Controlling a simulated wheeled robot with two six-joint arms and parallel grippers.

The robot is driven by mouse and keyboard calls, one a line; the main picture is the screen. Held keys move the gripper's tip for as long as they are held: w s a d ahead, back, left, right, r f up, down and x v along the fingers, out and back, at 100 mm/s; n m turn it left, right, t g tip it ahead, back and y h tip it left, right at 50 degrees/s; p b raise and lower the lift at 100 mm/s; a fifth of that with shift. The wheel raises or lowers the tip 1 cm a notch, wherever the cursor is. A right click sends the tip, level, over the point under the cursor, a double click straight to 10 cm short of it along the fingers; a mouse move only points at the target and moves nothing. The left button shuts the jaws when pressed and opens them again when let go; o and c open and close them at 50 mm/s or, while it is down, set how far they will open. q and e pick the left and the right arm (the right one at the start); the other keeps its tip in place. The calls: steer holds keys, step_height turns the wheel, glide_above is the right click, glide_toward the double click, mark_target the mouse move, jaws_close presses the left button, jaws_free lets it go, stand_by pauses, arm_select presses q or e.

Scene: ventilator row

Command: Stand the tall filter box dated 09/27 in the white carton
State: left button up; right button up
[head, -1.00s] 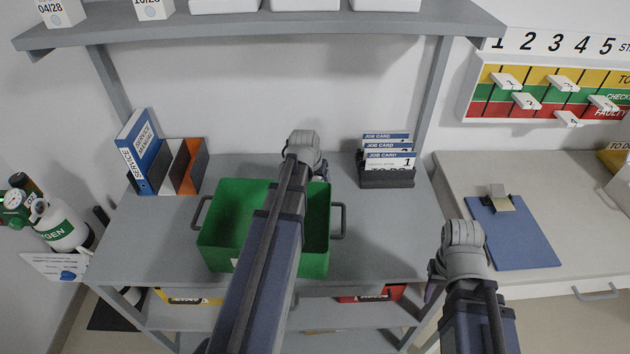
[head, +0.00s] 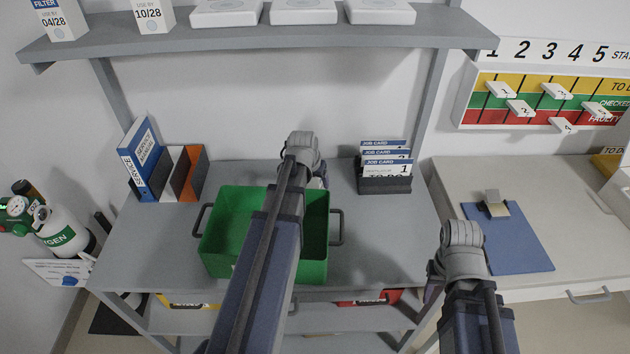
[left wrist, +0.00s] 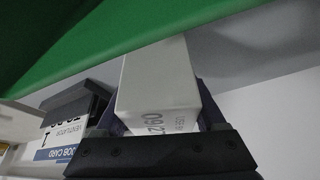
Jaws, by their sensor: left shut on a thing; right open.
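A white filter box (left wrist: 158,85) is in my left gripper in the left wrist view. Its dark printing is upside down and reads 09/2, with the last digit unclear. My left gripper (head: 320,180) is shut on this box, near the back right of the green crate. In the head view my own arm hides the box. My right gripper (head: 433,292) is open, right of the bench, mostly hidden behind its wrist. I cannot make out the white carton for certain; a pale object (head: 617,190) is cut off at the right edge.
The green crate (head: 222,235) stands on the grey bench, with a job card holder (head: 385,185) to its right and binders (head: 165,170) to its left. More filter boxes (head: 153,15) stand on the shelf above. A clipboard (head: 508,240) lies on the right counter.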

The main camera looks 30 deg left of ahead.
arm_select(q)
step_height(320, 180, up, 8)
steer(key=p, duration=0.6)
steer(key=shift+f+p, duration=0.15)
steer(key=shift+p, duration=0.15)
steer(key=shift+f, duration=0.1)
steer(key=shift+d, duration=0.15)
